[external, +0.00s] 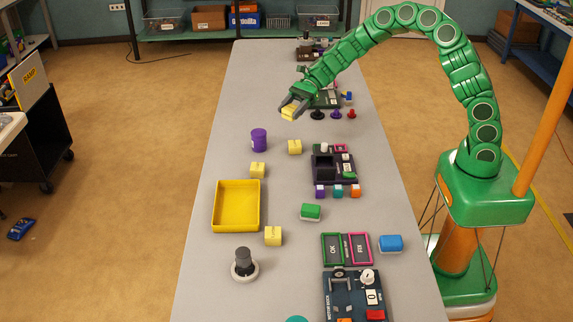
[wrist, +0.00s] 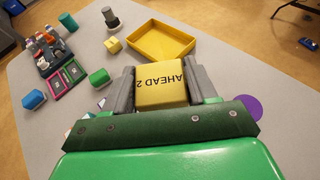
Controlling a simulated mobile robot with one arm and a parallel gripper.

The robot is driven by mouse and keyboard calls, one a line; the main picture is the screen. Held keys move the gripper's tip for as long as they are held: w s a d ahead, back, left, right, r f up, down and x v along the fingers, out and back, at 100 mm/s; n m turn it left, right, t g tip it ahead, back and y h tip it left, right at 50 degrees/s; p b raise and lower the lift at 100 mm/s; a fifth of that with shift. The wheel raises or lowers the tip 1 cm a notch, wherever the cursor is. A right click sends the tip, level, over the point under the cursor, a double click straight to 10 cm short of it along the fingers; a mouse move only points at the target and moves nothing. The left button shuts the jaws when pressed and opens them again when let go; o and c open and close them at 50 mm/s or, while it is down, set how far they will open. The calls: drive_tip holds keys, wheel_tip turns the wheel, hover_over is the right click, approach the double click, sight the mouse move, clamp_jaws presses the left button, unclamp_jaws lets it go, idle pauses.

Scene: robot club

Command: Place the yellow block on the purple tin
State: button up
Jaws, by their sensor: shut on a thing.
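My gripper (external: 291,106) is shut on a yellow block (wrist: 162,83), which has "AHEAD 2" printed on its face. In the external view I hold this block (external: 289,113) raised above the far part of the table. The purple tin (external: 258,140) stands upright on the table, nearer the camera and left of my gripper, apart from it. In the wrist view a round purple shape, likely the tin (wrist: 251,106), shows right of my gripper, partly hidden by it. Nothing sits on the tin.
Other yellow blocks (external: 294,147) lie on the grey table (external: 205,262) near the tin. A yellow tray (external: 236,229) is nearer the camera. A dark device (external: 322,170), a green block (external: 311,212) and black, purple and red pieces (external: 336,114) are to the right.

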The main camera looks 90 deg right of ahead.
drive_tip(key=s+d+m, duration=0.1)
drive_tip(key=d, duration=0.4)
hover_over(259, 132)
drive_tip(key=shift+t+h, duration=0.4)
drive_tip(key=shift+s+a+f, duration=0.1)
drive_tip(key=shift+a+f, duration=0.05)
drive_tip(key=shift+f, duration=5.95)
drive_tip(key=shift+f, duration=0.15)
drive_tip(key=o, duration=1.1)
drive_tip(key=shift+c, duration=0.2)
